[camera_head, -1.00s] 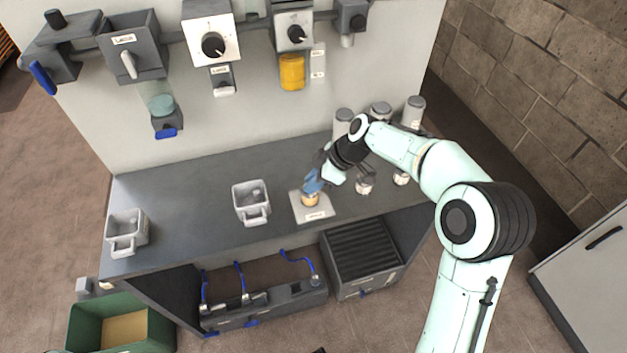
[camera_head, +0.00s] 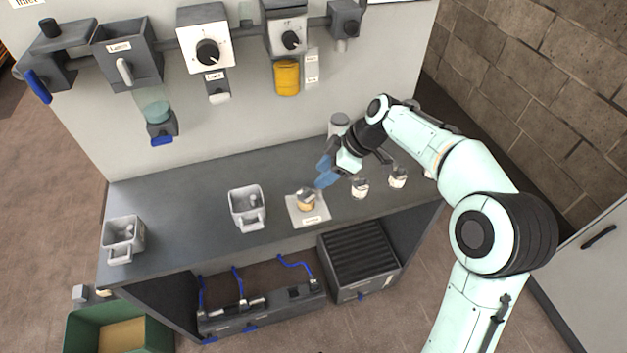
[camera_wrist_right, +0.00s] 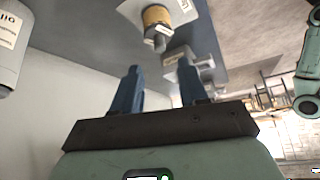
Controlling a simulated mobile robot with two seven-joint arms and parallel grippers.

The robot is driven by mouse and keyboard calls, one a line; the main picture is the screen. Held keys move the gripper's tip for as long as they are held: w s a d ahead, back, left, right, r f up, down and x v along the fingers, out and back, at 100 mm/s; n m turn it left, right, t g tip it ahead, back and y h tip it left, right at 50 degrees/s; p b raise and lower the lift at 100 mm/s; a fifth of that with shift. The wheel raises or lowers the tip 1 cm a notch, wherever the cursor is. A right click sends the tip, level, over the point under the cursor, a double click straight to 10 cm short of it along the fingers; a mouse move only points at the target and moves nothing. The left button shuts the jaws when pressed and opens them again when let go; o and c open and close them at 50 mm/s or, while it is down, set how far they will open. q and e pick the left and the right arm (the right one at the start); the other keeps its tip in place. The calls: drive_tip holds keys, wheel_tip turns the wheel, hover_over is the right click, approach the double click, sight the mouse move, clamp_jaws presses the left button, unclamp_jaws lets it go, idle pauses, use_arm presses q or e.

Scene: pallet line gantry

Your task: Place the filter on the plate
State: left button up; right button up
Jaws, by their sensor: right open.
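The filter (camera_head: 306,200), a small tan cylinder with a grey top, sits on the white labelled plate (camera_head: 322,213) on the dark bench. In the right wrist view the filter (camera_wrist_right: 157,17) stands on the plate (camera_wrist_right: 184,9), beyond the fingers. My right gripper (camera_head: 323,172) is just behind and to the right of the filter, apart from it. Its two blue fingers (camera_wrist_right: 158,82) are spread with nothing between them. My left gripper is not in view.
Two small white-and-grey parts (camera_head: 359,187) (camera_head: 397,177) stand right of the plate. A grey handled container (camera_head: 246,207) stands to the left, another (camera_head: 122,239) at the bench's left end. A white canister (camera_head: 338,125) is behind my arm. The bench's left middle is clear.

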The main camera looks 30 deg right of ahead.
drive_tip(key=v, duration=0.5)
idle(0.5)
